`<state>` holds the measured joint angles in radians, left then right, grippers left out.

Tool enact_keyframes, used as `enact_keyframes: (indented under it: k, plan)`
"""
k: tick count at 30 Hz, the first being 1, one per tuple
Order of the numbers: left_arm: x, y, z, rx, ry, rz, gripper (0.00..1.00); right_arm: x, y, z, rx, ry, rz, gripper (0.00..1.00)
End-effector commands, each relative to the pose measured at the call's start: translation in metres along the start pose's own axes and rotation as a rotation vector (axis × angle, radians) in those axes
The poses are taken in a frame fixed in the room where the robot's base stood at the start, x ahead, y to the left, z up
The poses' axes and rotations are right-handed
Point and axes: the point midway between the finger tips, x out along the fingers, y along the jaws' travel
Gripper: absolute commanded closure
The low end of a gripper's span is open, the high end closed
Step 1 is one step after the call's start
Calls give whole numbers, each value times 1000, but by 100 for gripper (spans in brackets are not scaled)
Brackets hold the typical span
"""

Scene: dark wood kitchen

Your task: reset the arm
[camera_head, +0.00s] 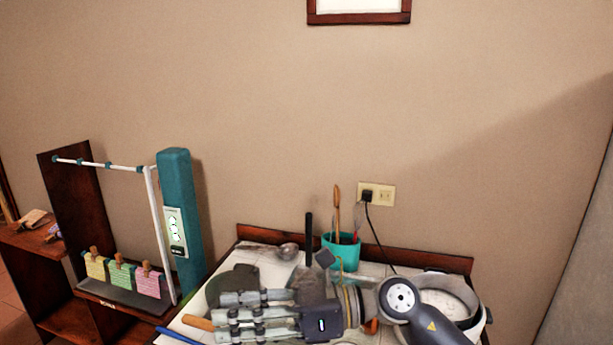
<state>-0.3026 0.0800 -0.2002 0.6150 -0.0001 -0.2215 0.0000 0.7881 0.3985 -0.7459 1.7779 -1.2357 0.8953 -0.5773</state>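My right arm comes in from the lower right. Its gripper (232,315) lies across the picture above the table, with its fingers pointing left. The finger links show close together and are partly mixed with the items behind them, so I cannot tell whether it is open or shut. Nothing is clearly held in it. My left gripper is not in view.
The table (262,257) is crowded: a teal utensil cup (342,254), a metal ladle (288,251), a whitish pot (452,297) at right. A black plug (367,196) sits in the wall outlet.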

Motion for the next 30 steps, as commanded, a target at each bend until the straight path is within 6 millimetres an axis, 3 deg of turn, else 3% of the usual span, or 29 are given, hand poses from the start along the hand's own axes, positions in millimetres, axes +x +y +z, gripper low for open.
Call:
enact_keyframes:
  k: [4, 7, 11, 14, 17, 22, 26, 29, 30]
  plan:
    - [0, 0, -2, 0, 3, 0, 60, -13, 5, 47, 272, -400, -13, 67]
    - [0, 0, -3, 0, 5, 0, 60, -42, -8, 68, 475, -654, -41, 67]
    - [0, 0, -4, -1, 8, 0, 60, -94, -37, 69, 761, -967, -99, 67]
    - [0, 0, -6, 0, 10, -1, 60, -138, -62, 47, 992, -1196, -162, 67]
    - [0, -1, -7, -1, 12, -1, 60, -181, -84, 6, 1228, -1411, -239, 67]
    - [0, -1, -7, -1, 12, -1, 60, -240, -96, -102, 1634, -1744, -420, 67]
    - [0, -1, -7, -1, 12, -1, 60, -266, -75, -195, 1930, -1961, -599, 67]
    - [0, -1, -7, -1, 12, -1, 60, -276, -45, -260, 2127, -2093, -751, 67]
    - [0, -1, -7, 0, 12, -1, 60, -277, -31, -282, -2160, 2099, 798, 67]
